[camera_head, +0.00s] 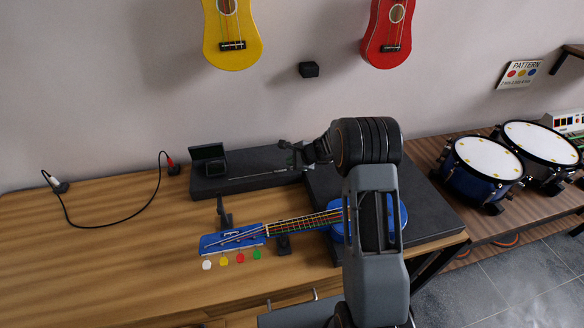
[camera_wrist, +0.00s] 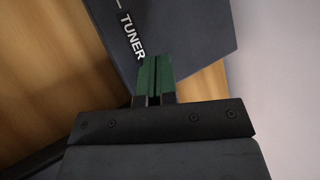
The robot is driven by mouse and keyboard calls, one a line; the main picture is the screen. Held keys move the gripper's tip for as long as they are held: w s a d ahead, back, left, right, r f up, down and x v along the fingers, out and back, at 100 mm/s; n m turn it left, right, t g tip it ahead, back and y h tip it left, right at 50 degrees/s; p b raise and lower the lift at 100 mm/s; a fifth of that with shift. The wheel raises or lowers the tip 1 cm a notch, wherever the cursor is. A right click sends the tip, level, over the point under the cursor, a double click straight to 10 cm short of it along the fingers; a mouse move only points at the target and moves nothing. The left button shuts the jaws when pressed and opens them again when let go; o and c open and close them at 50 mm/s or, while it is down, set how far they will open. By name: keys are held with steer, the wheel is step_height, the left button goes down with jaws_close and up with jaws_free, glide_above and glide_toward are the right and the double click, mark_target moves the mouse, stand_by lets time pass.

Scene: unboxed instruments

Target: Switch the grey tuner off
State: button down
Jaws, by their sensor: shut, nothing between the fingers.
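The tuner (camera_head: 208,153) is a small dark grey device with a raised, greenish-dark screen. It stands at the left end of a long dark platform (camera_head: 240,184) at the back of the table. Its switch is too small to make out. A white TUNER label (camera_wrist: 132,37) shows on the dark platform surface in the wrist view; the device itself is outside that view. My gripper (camera_head: 288,152) is over the right part of the platform, to the right of the tuner and apart from it. Its green-tipped fingers (camera_wrist: 154,78) are shut together and empty, near the platform edge.
A blue ukulele (camera_head: 300,228) lies in front of the platform, its head to the left. A black cable (camera_head: 110,222) with plugs lies at the left. A yellow ukulele (camera_head: 232,38) and a red one (camera_head: 386,35) hang on the wall.

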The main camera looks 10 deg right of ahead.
steer(key=shift+r, duration=0.1)
step_height(320, 180, up, 6)
steer(key=p, duration=0.3)
steer(key=shift+p, duration=0.4)
stand_by(0.4)
